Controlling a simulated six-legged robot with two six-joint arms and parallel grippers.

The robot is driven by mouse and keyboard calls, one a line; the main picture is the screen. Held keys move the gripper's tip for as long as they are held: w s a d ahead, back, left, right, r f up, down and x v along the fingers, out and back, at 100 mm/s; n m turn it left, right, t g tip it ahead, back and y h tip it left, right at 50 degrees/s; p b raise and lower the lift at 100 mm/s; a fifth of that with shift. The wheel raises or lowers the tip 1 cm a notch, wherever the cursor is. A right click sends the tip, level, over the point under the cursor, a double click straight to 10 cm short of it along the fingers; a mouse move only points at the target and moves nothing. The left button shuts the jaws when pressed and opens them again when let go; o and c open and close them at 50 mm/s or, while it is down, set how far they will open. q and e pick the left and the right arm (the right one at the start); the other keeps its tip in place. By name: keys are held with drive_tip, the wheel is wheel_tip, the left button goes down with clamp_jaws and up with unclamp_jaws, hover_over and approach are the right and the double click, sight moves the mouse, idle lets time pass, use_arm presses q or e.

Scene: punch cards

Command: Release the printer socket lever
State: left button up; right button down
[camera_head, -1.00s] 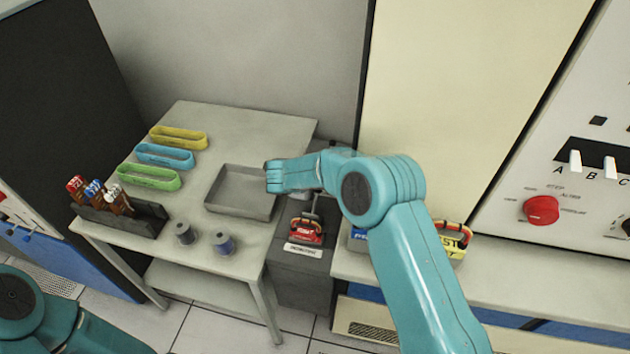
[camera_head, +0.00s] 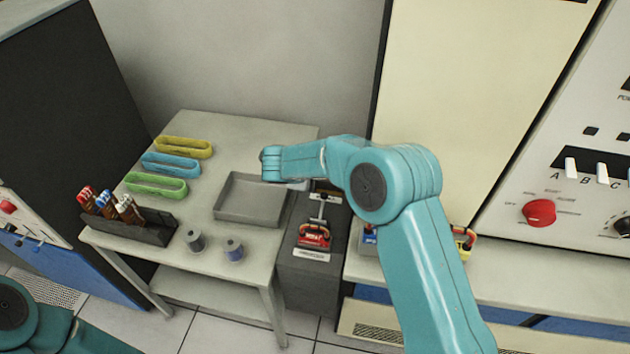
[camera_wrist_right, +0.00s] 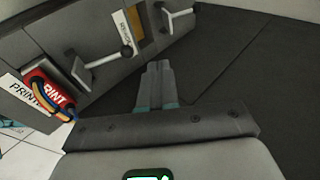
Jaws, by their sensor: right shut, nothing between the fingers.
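The printer socket is on a dark grey pedestal (camera_head: 301,270) right of the small table. A red plug block with a looped cable (camera_head: 314,236) sits on it above a white label. A metal lever (camera_head: 322,207) with a dark round knob stands behind the plug; in the right wrist view the lever (camera_wrist_right: 100,58) reaches out from the socket panel, its knob left of my fingers. My right gripper (camera_wrist_right: 159,66) is shut and empty, beside the knob and apart from it in that view. Only part of my left arm shows, lower left.
The small table (camera_head: 290,135) holds a grey tray (camera_head: 250,217), yellow, blue and green loops, a tool rack (camera_head: 130,228) and two spools. A second metal handle (camera_wrist_right: 180,17) shows in the right wrist view. A console with switches and a red knob (camera_head: 539,212) stands at the right.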

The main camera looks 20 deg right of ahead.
drive_tip(key=shift+s+a+r, duration=0.1)
drive_tip(key=shift+a+r, duration=0.1)
drive_tip(key=shift+r, duration=0.65)
drive_tip(key=shift+s+a+r, duration=0.1)
drive_tip(key=shift+a+r, duration=0.15)
drive_tip(key=shift+r, duration=0.65)
drive_tip(key=shift+s+a+r, duration=0.1)
drive_tip(key=shift+a+r, duration=0.1)
drive_tip(key=shift+r, duration=0.65)
drive_tip(key=shift+w, duration=0.15)
drive_tip(key=shift+a, duration=0.1)
